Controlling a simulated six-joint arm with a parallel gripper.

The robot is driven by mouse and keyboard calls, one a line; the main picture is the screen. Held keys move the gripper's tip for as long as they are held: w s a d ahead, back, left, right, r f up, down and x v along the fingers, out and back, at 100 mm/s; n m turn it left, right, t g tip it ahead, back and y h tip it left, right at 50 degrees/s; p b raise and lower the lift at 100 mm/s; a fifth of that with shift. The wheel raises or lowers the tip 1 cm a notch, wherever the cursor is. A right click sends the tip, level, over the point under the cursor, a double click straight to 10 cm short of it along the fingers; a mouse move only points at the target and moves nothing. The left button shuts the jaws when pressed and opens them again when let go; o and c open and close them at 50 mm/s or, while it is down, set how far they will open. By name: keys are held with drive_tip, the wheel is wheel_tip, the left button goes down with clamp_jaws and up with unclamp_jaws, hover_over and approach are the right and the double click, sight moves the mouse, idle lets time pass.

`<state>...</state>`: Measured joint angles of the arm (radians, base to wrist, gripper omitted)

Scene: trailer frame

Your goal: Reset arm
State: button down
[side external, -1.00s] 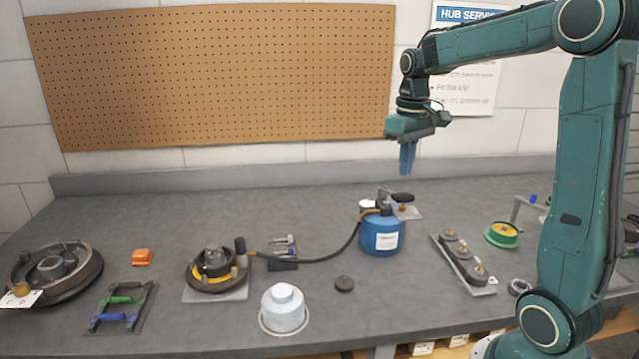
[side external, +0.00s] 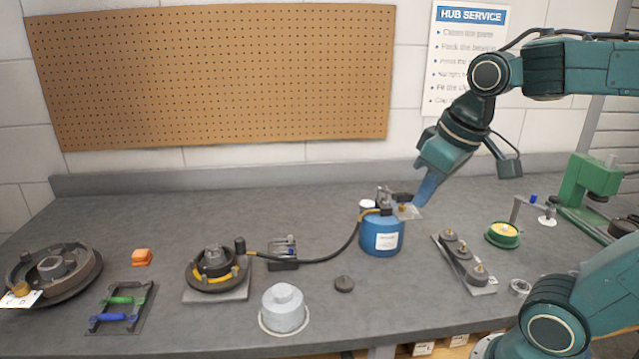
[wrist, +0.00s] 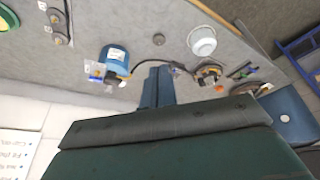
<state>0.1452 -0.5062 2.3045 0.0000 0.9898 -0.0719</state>
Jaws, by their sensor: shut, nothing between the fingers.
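My gripper (side external: 428,190) is shut and empty. In the side view it points down and to the left, above the back of the bench, just right of the blue canister (side external: 381,236). Its fingertips overlap the small clear plate (side external: 408,212) behind the canister in the picture; I cannot tell the gap. In the wrist view the closed blue fingers (wrist: 157,88) show in the middle with nothing between them. The blue canister (wrist: 115,58) also shows there, left of the fingers.
A green press (side external: 590,190) stands at the right. The back left of the bench is clear.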

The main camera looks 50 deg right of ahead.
drive_tip(key=s+a+f+t, duration=0.1)
drive_tip(key=s+a+f, duration=0.1)
drive_tip(key=s+a, duration=0.1)
drive_tip(key=shift+s+a+n+t+y, duration=0.15)
drive_tip(key=shift+s+n+t+y, duration=0.2)
drive_tip(key=shift+s, duration=0.5)
drive_tip(key=c, duration=2.2)
unclamp_jaws()
